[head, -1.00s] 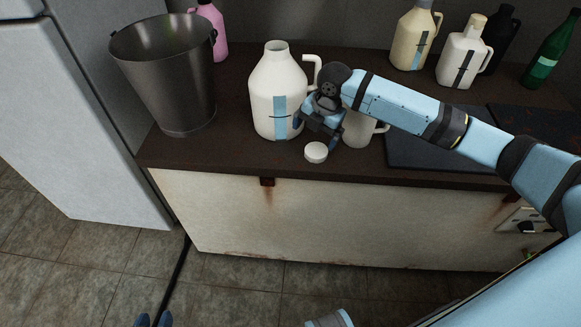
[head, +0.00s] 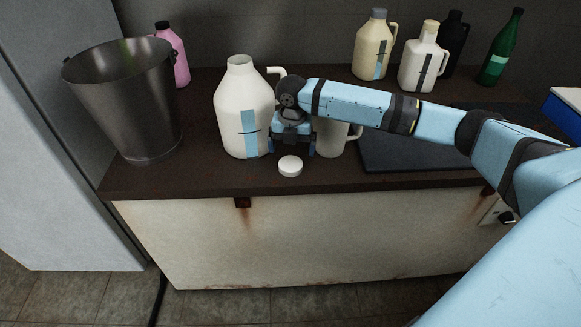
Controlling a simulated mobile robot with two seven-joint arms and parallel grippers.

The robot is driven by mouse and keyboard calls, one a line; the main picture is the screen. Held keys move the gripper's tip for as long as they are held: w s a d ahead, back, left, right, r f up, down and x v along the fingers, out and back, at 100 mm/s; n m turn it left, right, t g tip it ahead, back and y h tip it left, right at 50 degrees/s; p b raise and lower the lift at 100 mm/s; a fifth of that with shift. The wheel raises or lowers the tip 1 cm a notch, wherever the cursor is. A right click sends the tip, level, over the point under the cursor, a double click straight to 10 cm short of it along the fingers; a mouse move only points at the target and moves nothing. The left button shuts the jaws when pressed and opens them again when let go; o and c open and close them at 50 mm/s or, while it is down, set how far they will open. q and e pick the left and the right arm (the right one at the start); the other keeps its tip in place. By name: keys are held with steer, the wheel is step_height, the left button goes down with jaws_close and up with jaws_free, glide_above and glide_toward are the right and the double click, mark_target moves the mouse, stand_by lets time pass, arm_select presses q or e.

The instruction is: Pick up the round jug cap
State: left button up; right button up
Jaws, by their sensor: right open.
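The round jug cap (head: 290,166) is a small white disc lying flat near the front edge of the dark counter. An uncapped white jug (head: 240,104) with a blue stripe stands upright just behind it to the left. My right gripper (head: 291,150) is open and empty, pointing down behind and above the cap, between the jug and a mug. Its fingers show on both sides, and the cap is not between them. I cannot tell the exact gap to the cap. My left gripper is not in view.
A pale mug (head: 331,137) stands close right of the gripper, partly hidden by my arm. A metal bucket (head: 125,105) is at the left. A dark slab (head: 410,155) lies to the right. Several bottles, one a green bottle (head: 500,50), stand at the back.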

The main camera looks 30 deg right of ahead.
mark_target(291, 162)
steer(key=f+b, duration=0.1)
steer(key=f, duration=0.4)
steer(key=shift+a, duration=0.2)
steer(key=c, duration=1)
steer(key=shift+r, duration=0.1)
